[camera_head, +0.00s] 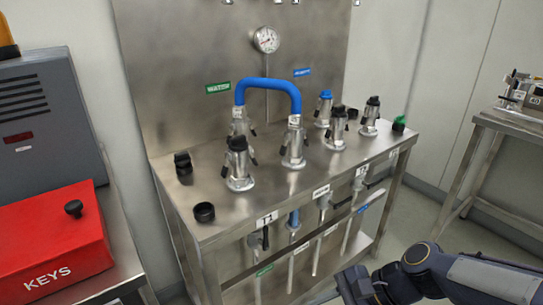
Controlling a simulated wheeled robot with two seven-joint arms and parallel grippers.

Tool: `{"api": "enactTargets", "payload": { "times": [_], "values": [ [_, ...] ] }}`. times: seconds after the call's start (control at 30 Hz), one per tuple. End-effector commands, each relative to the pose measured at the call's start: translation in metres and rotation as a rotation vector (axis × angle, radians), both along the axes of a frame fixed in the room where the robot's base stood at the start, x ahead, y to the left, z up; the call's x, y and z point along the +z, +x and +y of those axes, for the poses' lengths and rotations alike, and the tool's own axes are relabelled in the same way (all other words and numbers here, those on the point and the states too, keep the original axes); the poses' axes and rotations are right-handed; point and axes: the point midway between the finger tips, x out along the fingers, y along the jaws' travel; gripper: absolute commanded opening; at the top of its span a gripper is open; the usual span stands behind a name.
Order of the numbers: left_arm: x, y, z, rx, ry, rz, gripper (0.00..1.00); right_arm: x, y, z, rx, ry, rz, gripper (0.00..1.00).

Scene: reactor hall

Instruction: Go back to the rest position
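My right arm (480,279) reaches in from the lower right corner. Its far end (354,287) is in front of the steel bench, low in the picture, and is cut by the bottom edge. The fingers cannot be made out, so I cannot tell whether this gripper is open or shut. My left arm and gripper are not in view. The steel bench (190,222) carries several metal couplings. A blue hose (268,84) arches between two of them at the back.
A red KEYS box (48,247) and a grey case (42,130) stand on a surface at the left. A gauge (266,40) is on the steel back panel. Loose black caps (204,212) lie on the bench. Another table (510,122) stands at the right, with floor between.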

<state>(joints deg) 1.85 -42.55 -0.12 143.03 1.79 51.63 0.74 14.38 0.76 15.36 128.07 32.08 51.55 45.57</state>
Motion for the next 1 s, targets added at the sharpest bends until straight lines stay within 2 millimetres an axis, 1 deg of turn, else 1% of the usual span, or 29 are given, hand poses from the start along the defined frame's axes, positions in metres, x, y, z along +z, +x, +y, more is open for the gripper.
{"api": "enactTargets", "payload": {
  "times": [0.03,0.1,0.2,0.4,0.63,0.67,0.7,0.87,0.97,1.0],
  "values": [
    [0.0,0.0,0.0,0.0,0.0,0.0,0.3,0.007,-0.012,-0.014,0.073,-0.083,-0.141,0.38],
    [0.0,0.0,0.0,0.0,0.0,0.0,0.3,0.012,-0.027,-0.032,0.179,-0.189,-0.302,0.38],
    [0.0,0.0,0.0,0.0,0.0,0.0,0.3,0.016,-0.043,-0.053,0.307,-0.314,-0.479,0.38],
    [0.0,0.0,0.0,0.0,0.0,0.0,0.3,0.02,-0.067,-0.082,0.498,-0.503,-0.717,0.38],
    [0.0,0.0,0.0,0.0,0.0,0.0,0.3,0.02,-0.088,-0.105,0.675,-0.683,-0.913,0.38],
    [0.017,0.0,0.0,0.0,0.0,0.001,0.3,0.037,-0.087,-0.105,0.674,-0.676,-0.905,0.38],
    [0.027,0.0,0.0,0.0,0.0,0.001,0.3,0.047,-0.086,-0.104,0.673,-0.673,-0.901,0.38],
    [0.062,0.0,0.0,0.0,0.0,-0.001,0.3,0.082,-0.086,-0.104,0.671,-0.671,-0.899,0.38],
    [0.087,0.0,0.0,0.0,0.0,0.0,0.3,0.107,-0.086,-0.104,0.67,-0.671,-0.898,0.38],
    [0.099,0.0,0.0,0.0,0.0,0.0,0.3,0.119,-0.086,-0.104,0.67,-0.671,-0.898,0.38]
  ]
}}
